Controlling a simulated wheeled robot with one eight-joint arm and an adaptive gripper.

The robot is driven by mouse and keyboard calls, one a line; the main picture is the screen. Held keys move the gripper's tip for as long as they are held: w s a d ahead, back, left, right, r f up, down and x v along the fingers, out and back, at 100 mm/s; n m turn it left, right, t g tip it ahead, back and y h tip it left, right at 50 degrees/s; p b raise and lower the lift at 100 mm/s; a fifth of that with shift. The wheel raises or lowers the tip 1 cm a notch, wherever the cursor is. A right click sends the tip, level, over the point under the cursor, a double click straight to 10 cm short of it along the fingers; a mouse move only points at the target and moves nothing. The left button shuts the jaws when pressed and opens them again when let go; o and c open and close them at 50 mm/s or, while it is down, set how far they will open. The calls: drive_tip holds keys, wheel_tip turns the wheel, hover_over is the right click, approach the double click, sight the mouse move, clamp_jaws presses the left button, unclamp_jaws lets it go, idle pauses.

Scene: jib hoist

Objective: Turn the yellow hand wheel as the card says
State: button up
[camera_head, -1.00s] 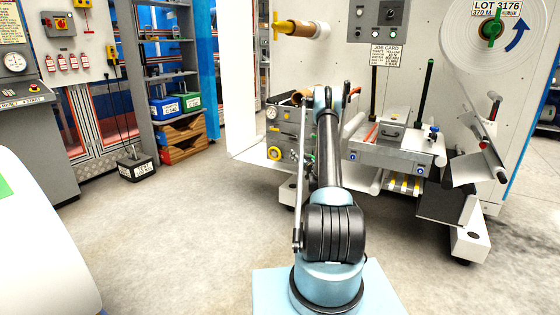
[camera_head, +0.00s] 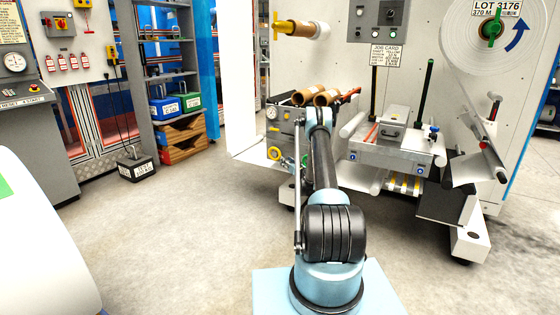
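A yellow ring-shaped part (camera_head: 274,153), which looks like a hand wheel, sits low on the left front of the machine. A yellow cross-shaped handle (camera_head: 277,26) is on the end of a shaft with a brown core, high on the machine's panel. The job card (camera_head: 387,55) is on the panel below a control box; its heading reads "JOB CARD", and the smaller lines are too small to read surely. My arm reaches up and forward to the machine's middle. My gripper is not clearly visible beyond the arm's far end.
Brown cardboard tubes (camera_head: 311,97) lie on the machine beside my arm's end. A large white roll (camera_head: 470,55) with a green knob and a blue curved arrow is at right. A black weight block (camera_head: 136,168) stands on the floor at left.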

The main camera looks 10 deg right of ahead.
sight(276, 153)
drive_tip(key=x, duration=0.8)
drive_tip(key=shift+w, duration=0.1)
clamp_jaws()
